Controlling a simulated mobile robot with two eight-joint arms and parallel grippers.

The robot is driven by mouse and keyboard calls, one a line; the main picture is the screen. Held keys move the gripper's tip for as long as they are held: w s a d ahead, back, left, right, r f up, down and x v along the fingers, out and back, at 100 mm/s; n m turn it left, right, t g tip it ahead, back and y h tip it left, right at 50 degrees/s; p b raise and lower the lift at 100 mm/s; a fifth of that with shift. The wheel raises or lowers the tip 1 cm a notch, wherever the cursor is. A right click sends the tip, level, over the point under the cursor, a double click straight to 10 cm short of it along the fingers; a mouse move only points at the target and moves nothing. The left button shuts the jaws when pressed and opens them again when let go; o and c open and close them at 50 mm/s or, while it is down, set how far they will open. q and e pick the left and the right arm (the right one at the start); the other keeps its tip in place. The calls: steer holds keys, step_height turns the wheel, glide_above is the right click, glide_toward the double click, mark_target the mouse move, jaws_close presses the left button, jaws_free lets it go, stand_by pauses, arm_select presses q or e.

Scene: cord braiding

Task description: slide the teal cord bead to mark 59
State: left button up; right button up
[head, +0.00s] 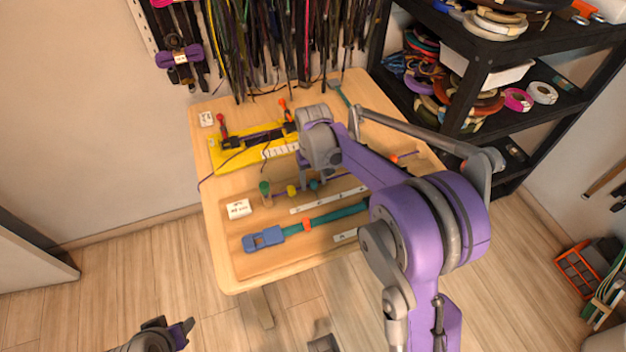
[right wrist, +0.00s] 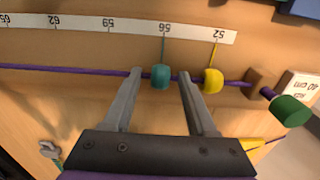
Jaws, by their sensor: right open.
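The teal bead (right wrist: 161,77) sits on a taut purple cord (right wrist: 80,70), and its thin pointer meets the scale strip (right wrist: 130,28) at about 56. My right gripper (right wrist: 158,78) is open, its two fingers on either side of the bead with small gaps showing. A yellow bead (right wrist: 213,80) is just right of the right finger, its pointer near 52. In the head view the teal bead (head: 314,184) is partly hidden by my right wrist. My left gripper (head: 176,332) is low at the bottom left, off the table; its jaw opening is unclear.
A wooden block (right wrist: 258,82) and green knob (right wrist: 290,110) stand at the cord's end. On the table are a yellow tray (head: 232,158), a white card (head: 239,209) and a blue clamp with a teal rod (head: 263,238). Shelves (head: 480,75) stand at the right.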

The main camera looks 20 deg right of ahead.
jaws_close()
stand_by(0.3)
stand_by(1.2)
